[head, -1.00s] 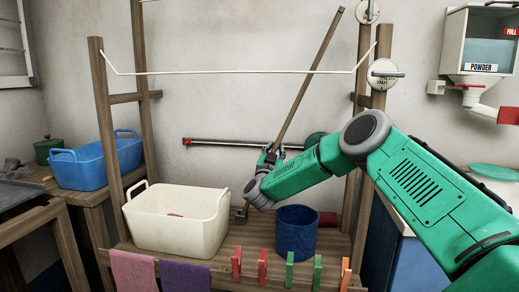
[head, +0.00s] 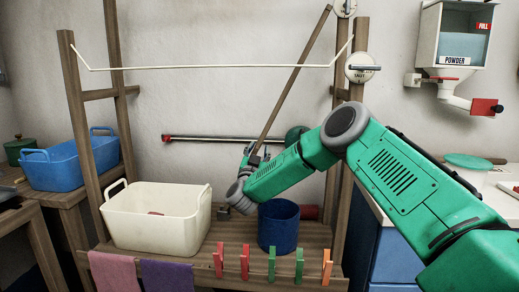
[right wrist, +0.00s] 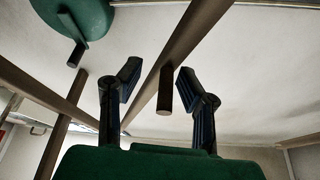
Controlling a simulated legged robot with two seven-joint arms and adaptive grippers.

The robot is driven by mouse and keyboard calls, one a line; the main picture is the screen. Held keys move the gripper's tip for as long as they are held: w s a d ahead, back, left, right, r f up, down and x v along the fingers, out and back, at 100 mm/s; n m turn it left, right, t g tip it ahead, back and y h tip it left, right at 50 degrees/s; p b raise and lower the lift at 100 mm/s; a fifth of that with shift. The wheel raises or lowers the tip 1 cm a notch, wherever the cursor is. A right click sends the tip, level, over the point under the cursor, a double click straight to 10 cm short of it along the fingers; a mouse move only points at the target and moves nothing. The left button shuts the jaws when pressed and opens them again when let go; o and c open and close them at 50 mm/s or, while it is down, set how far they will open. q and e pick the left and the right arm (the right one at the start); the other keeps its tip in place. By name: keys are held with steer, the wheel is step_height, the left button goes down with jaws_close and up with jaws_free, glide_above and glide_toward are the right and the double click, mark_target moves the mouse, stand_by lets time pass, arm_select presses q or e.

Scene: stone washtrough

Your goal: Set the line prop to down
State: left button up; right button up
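The line prop (head: 295,80) is a long brown wooden pole. In the head view it leans up to the right, crossing behind the white line (head: 210,67). Its lower end is hidden behind my right gripper (head: 256,152). In the right wrist view the prop (right wrist: 190,40) runs diagonally beyond my right gripper (right wrist: 163,88). A short dark peg (right wrist: 166,90) sticks out from it between the two fingers. The fingers stand apart on either side of the peg, with visible gaps. My left gripper is out of view.
A cream tub (head: 155,222) and a dark blue bucket (head: 278,228) stand on the wooden bench (head: 225,262) below my right arm. Several clothes pegs (head: 271,263) line its front edge. A green disc (right wrist: 80,20) is close by in the wrist view.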

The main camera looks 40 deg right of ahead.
steer(key=v, duration=1)
steer(key=shift+f, duration=0.25)
